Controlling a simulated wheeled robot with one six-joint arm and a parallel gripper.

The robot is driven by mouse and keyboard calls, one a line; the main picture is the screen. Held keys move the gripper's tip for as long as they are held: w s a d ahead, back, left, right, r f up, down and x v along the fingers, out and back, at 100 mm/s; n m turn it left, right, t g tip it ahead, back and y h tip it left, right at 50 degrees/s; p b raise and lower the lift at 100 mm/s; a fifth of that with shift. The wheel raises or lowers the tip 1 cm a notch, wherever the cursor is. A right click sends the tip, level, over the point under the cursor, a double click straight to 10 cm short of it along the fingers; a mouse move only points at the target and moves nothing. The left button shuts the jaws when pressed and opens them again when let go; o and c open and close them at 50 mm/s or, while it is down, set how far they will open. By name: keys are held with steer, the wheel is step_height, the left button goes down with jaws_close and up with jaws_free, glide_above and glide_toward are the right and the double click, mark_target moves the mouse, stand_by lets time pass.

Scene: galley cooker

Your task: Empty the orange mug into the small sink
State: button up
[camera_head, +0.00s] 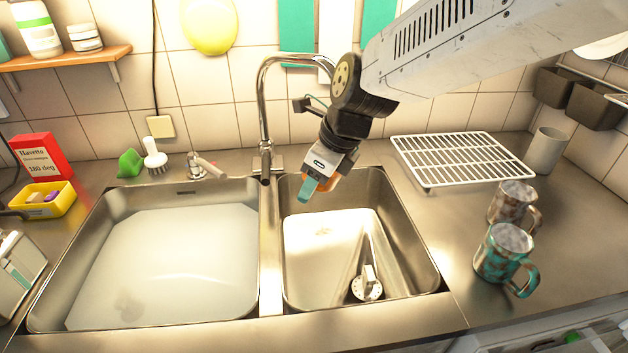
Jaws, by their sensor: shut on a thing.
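The small sink (405,240) is the right-hand basin of the steel counter. My gripper (318,182) is over the back left part of this basin, below and right of the tap. It is shut on the orange mug (333,181). Only a small orange patch of the mug shows behind the gripper. Its opening, its contents and its tilt are hidden. I see no stream falling from it.
The chrome tap (263,100) rises beside my gripper. The large left sink (75,270) holds pale liquid. A white drain fitting (367,285) lies in the small sink. A wire rack (462,158), a teal mug (503,252), a brown mug (510,203) and a grey cup (546,151) stand right.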

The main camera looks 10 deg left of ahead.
steer(key=shift+a+r+y, duration=0.2)
steer(key=shift+a+y, duration=0.05)
steer(key=shift+y, duration=0.85)
steer(key=shift+t+y, duration=0.3)
steer(key=shift+y, duration=0.1)
steer(key=shift+a+y, duration=0.1)
steer(key=shift+y, duration=0.6)
steer(key=shift+y, duration=0.4)
steer(key=shift+t+y, duration=0.4)
steer(key=shift+y, duration=0.5)
steer(key=shift+w, duration=0.1)
